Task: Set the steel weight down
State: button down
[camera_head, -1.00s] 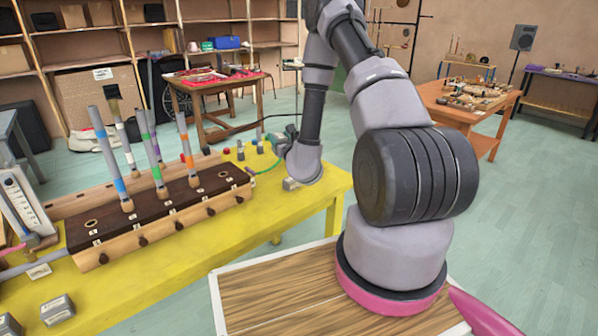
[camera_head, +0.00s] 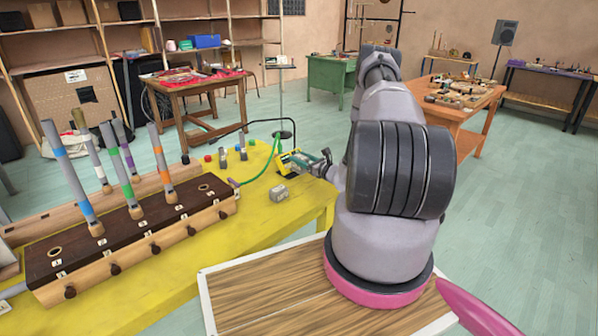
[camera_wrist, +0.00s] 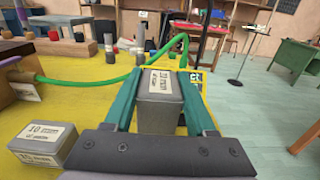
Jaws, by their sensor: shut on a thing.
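My gripper (camera_wrist: 158,97) is shut on a grey metal block with a white label, the steel weight (camera_wrist: 158,112), which sits between its two teal fingers. In the head view my gripper (camera_head: 291,160) is small, over the far right end of the yellow table (camera_head: 262,226). The held weight is hard to make out there. I cannot tell whether its underside touches the table. A second grey labelled block (camera_wrist: 44,145) stands on the table to the left of my gripper; it also shows in the head view (camera_head: 279,194).
A green hose (camera_wrist: 95,80) runs beside and behind the held weight. Several small grey cylinders (camera_wrist: 110,50) stand farther back. A dark-topped wooden box with upright tubes (camera_head: 130,230) fills the table's left. Bare yellow surface lies around the second block.

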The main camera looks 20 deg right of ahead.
aim_at(306, 171)
jog(key=shift+f, duration=2.2)
jog(key=shift+f, duration=0.1)
jog(key=shift+c, duration=1.1)
grip_release()
